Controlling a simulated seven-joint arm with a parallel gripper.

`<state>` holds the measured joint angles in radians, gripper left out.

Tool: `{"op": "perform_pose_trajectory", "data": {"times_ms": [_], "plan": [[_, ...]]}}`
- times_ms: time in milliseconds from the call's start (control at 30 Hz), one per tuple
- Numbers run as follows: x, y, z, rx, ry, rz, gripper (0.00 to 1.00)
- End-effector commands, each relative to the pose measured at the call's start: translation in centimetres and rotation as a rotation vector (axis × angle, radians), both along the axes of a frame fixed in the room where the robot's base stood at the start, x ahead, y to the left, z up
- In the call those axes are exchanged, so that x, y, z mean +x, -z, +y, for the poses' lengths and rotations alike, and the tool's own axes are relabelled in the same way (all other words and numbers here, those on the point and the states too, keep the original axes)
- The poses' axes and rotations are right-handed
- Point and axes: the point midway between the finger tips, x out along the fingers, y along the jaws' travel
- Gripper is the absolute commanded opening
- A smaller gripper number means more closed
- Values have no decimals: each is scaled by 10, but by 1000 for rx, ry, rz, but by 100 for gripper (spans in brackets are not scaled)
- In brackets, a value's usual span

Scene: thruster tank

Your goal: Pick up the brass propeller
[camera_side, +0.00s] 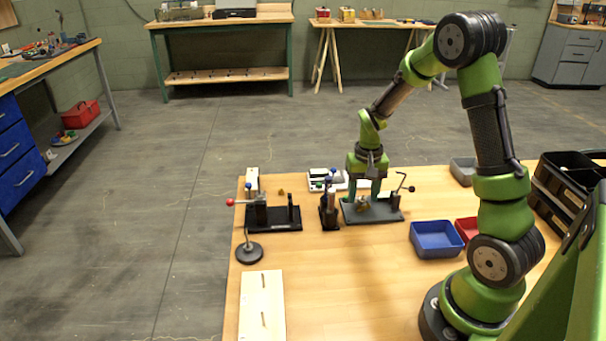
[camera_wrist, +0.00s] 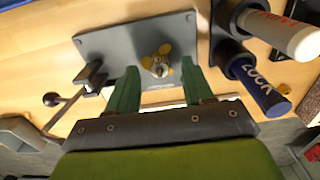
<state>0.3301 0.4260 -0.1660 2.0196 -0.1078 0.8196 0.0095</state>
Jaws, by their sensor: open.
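The brass propeller (camera_wrist: 158,60) sits on a dark grey plate (camera_wrist: 105,45), over a small fitting at its middle. In the side view the propeller (camera_side: 361,203) is small and partly hard to make out on the plate (camera_side: 382,212). My gripper (camera_wrist: 158,68) is open, with its two green fingers apart, one on each side of the propeller in the wrist view. In the side view my gripper (camera_side: 367,193) points down just over the plate. I cannot tell whether the fingers touch anything.
A lever with a dark ball (camera_wrist: 52,99) stands at the plate's edge. A holder with a blue bottle marked LOCK (camera_wrist: 262,90) and a white one (camera_wrist: 285,32) stands close by. A red-knobbed clamp (camera_side: 270,215) is left; a blue bin (camera_side: 436,238) is right.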

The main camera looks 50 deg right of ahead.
Motion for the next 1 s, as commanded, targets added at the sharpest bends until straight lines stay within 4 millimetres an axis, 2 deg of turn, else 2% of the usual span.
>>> {"op": "perform_pose_trajectory", "data": {"times_ms": [100, 333, 667, 1000], "plan": [[0, 10, 0, 0, -1, 1, 52], [0, 11, 0, -1, -1, -1, 52], [0, 10, 0, -1, 0, -1, 1], [0, 7, 0, -1, 0, -2, 0]]}}
